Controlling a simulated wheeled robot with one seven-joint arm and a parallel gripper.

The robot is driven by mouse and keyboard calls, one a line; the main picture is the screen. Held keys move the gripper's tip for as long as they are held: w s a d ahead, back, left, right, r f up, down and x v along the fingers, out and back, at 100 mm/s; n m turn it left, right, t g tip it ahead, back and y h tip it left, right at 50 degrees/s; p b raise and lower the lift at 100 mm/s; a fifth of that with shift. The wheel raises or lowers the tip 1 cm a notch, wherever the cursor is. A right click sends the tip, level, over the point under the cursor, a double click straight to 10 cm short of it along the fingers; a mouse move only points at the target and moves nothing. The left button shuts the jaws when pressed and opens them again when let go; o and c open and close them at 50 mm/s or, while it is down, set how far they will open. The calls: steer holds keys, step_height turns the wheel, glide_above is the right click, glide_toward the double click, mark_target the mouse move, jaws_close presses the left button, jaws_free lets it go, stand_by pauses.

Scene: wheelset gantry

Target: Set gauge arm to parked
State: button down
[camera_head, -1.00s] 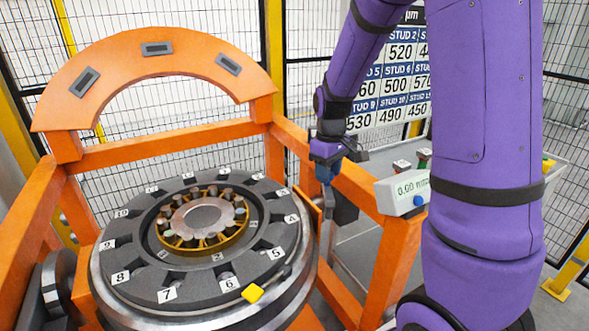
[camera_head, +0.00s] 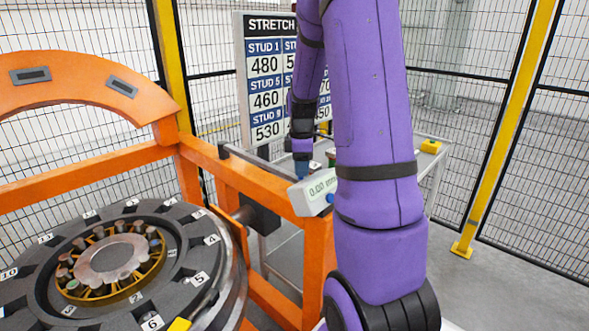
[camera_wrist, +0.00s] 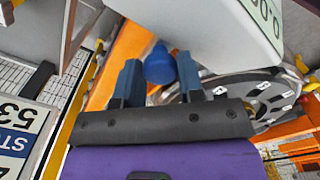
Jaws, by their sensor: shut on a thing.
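My gripper (camera_head: 302,172) points down just behind the white readout box (camera_head: 317,190), beyond the orange frame. In the wrist view my gripper (camera_wrist: 160,80) has its two blue fingers on either side of a round blue knob (camera_wrist: 159,66) and is shut on it. The readout box (camera_wrist: 225,35) is close beside the knob there. A dark bar (camera_head: 240,158) runs from the orange post toward my gripper; I cannot tell whether it is the gauge arm or whether it joins the knob. A dark block (camera_head: 260,218) hangs at the frame's side.
The orange gantry frame (camera_head: 225,172) and the numbered wheel (camera_head: 190,240) stand at left. A stud board (camera_head: 262,85) is behind my arm. A grey table (camera_head: 432,152) with a yellow piece stands behind at right. Mesh fencing and a yellow post (camera_head: 505,125) bound the area; floor at right is clear.

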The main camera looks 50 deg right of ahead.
steer(key=shift+d+r, duration=0.15)
steer(key=shift+d, duration=0.15)
steer(key=c, duration=0.8)
jaws_free()
steer(key=shift+d, duration=0.15)
steer(key=shift+o, duration=0.2)
steer(key=shift+r, duration=0.2)
step_height(320, 180, up, 10)
steer(key=shift+r, duration=0.1)
